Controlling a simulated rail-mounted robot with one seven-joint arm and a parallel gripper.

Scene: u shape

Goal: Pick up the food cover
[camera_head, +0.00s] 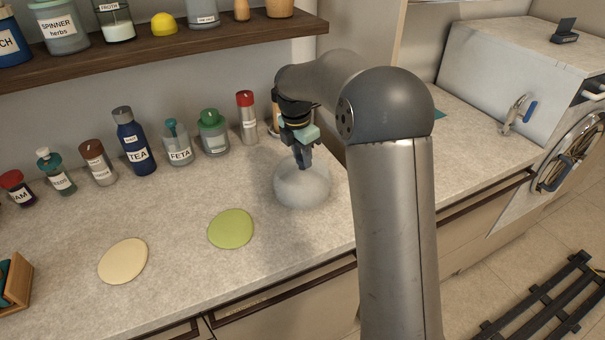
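The food cover (303,190) is a pale, whitish, translucent dome standing on the counter, right of the green disc. My gripper (304,162) points down at the top of the dome. Its dark fingertips overlap the dome's upper part in the picture. The fingers look close together, but whether they are shut on a knob of the cover or only above it cannot be told from this view. The fingers hide the top of the dome, and my arm hides the counter to the right of it.
A green disc (231,229) and a cream disc (123,261) lie flat on the counter (180,215). Several jars, a TEA bottle (135,142) and a red-capped bottle (247,118) line the wall. A shelf (150,50) hangs above. A wooden holder (14,283) stands at left.

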